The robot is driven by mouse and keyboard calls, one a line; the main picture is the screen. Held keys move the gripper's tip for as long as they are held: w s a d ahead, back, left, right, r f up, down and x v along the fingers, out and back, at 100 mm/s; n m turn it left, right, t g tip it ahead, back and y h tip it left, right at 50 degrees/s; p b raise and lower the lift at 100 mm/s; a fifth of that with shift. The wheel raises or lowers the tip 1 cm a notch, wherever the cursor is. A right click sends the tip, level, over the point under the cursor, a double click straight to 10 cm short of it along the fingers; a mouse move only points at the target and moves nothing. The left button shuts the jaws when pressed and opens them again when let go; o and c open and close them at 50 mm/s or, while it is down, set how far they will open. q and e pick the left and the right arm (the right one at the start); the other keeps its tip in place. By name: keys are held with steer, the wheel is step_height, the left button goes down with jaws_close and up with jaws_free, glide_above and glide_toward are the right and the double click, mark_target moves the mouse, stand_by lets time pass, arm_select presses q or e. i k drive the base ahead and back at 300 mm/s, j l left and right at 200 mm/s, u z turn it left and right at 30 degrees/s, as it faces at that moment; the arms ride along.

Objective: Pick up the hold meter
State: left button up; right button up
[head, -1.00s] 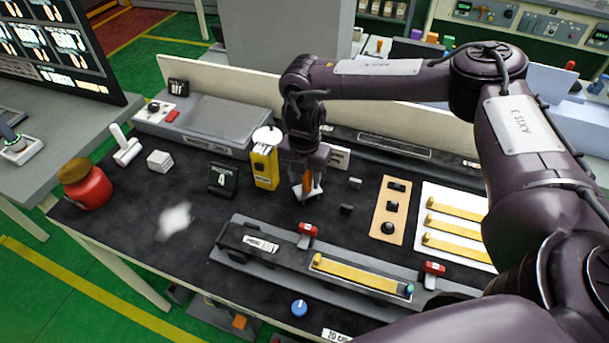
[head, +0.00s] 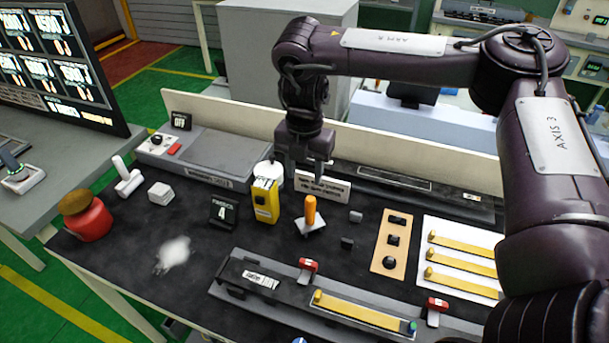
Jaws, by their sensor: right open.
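A yellow handheld device with a dark label (head: 266,201), which looks like the hold meter, stands upright on the black bench mat, in front of a white cylinder (head: 268,173). My right gripper (head: 304,174) is open and empty. It hangs above the bench, to the right of the yellow device and apart from it, up and behind an orange-handled tool (head: 310,210) on a pale square base. Its fingertips are small and dark here. My left gripper is not in view.
A black counter reading 4 (head: 223,212) stands left of the yellow device. A grey rail fixture with red clamps (head: 308,265) runs along the front. A tan board with black pieces (head: 391,240) and a white tray of yellow strips (head: 462,255) lie right.

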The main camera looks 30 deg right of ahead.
mark_target(266, 201)
steer(key=k+j, duration=0.5)
steer(key=k, duration=0.2)
steer(key=k+j, duration=0.5)
steer(key=k, duration=0.15)
